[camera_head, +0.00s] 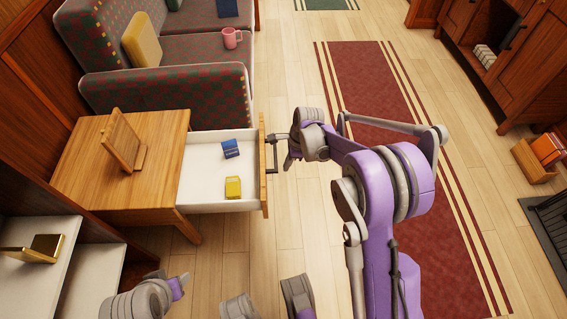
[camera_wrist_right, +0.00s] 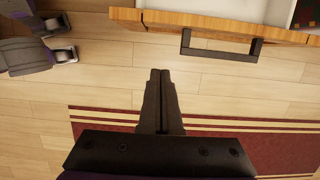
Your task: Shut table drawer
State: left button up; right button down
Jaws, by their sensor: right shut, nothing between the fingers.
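The wooden table (camera_head: 95,165) has its drawer (camera_head: 205,175) pulled out to the right, showing its white inside. A blue object (camera_head: 231,148) and a yellow object (camera_head: 233,187) lie in it. The dark handle (camera_head: 272,160) is on the drawer front; it also shows in the wrist view (camera_wrist_right: 220,52). My right gripper (camera_head: 284,142) is close to the handle, on the aisle side. In the wrist view its fingers (camera_wrist_right: 160,75) are shut and empty, left of the handle and apart from the drawer front. My left gripper (camera_head: 180,285) shows small at the bottom left; its fingers are unclear.
A framed stand (camera_head: 124,145) is on the tabletop. A patterned sofa (camera_head: 170,90) with a pink mug (camera_head: 232,38) stands behind. A white shelf (camera_head: 35,300) is at the lower left. The floor and red runner (camera_head: 375,85) right of the drawer are clear of objects.

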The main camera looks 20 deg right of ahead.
pick_arm(q)
jog(key=b+x, duration=0.2)
jog(key=shift+s+f, duration=0.15)
jog(key=shift+f, duration=0.3)
pick_arm(e)
jog(key=w+a+f, duration=0.1)
jog(key=a+f, duration=0.4)
jog(key=f, duration=0.1)
jog(key=shift+w+a, duration=0.2)
jog(key=shift+w, duration=0.05)
jog(key=shift+a+f, duration=0.1)
